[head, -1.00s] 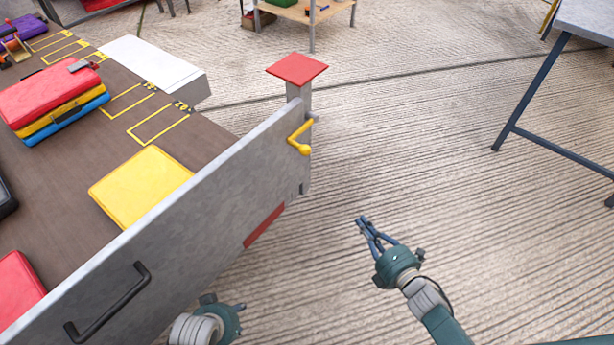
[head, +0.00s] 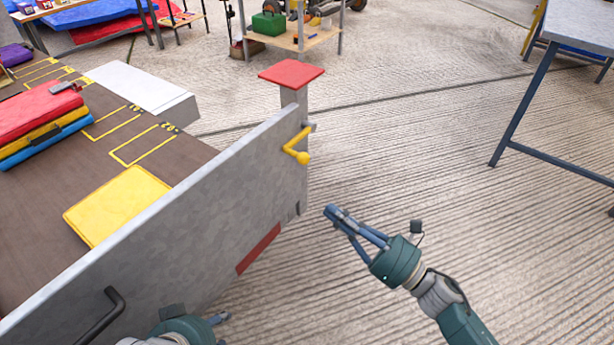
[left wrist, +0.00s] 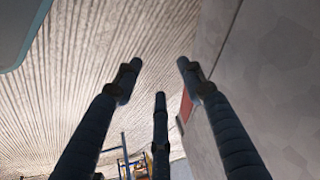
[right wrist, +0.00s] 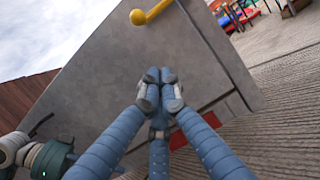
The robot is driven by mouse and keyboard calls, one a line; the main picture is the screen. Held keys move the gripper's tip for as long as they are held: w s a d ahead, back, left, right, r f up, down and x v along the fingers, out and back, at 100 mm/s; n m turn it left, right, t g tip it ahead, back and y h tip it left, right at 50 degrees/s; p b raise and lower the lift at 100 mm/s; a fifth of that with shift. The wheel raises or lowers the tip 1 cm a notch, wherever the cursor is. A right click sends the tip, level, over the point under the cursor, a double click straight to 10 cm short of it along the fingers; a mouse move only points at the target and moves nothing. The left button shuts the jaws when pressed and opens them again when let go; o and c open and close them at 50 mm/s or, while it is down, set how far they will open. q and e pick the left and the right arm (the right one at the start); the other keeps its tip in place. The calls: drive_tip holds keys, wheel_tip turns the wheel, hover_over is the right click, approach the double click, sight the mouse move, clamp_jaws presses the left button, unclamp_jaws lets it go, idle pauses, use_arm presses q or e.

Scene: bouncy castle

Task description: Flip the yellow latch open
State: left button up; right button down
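The yellow latch (head: 297,148) is a bent handle with a round knob, mounted near the far right end of the grey side panel (head: 215,195), below the red-topped post (head: 291,74). It also shows at the top of the right wrist view (right wrist: 155,11). My right gripper (head: 332,213) is apart from the panel, below and right of the latch. Its fingertips are together with nothing between them in the right wrist view (right wrist: 160,88). My left gripper (head: 221,318) is low beside the panel, partly cut off; in the left wrist view its fingers (left wrist: 157,85) are spread and empty.
A dark bed carries stacked coloured pads (head: 42,125) and a yellow pad (head: 117,204). A black handle (head: 103,316) is on the panel near my left gripper. A grey table (head: 570,25) stands at right. The floor between is clear.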

use_arm(q)
drive_tip(key=shift+s+a+f+g+y+p, duration=0.15)
drive_tip(key=shift+s+a+f+g, duration=0.15)
drive_tip(key=shift+s, duration=0.5)
drive_tip(key=shift+s+a+f+g+y+p, duration=0.15)
drive_tip(key=shift+s+g, duration=0.3)
drive_tip(key=shift+s, duration=0.35)
drive_tip(key=shift+s+a+f+g+p, duration=0.15)
drive_tip(key=shift+s+a+g, duration=0.15)
drive_tip(key=shift+s, duration=0.5)
use_arm(e)
drive_tip(key=w+a+r, duration=0.6)
drive_tip(key=a, duration=0.1)
drive_tip(key=shift+w, duration=0.35)
use_arm(q)
drive_tip(key=shift+r, duration=0.15)
use_arm(e)
drive_tip(key=shift+r, duration=0.15)
use_arm(q)
drive_tip(key=shift+r+p, duration=0.35)
drive_tip(key=shift+p, duration=0.15)
use_arm(e)
drive_tip(key=shift+a+r+m, duration=0.1)
drive_tip(key=shift+r+m, duration=0.15)
drive_tip(key=shift+m, duration=0.15)
